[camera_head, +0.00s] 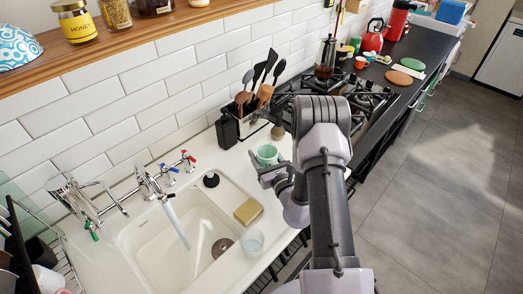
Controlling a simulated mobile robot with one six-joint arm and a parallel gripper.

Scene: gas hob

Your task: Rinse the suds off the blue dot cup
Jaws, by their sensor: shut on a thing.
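My gripper (270,170) is over the counter to the right of the sink. It is shut on a pale mint-green cup (267,154), which looks about upright. No blue dots or suds can be made out on this cup at this size. The white sink (160,247) is to the lower left of my gripper. A tap (148,182) stands at its back edge, and a pale blue streak like running water (177,225) falls from it into the basin. A clear bluish glass (252,242) stands at the sink's right side.
A yellow sponge (248,211) and a black stopper (211,179) lie on the sink's right ledge. A utensil holder (258,118) and dark bottle (227,130) stand behind my gripper. The gas hob (370,98) is further back. A dish rack (62,268) is at left.

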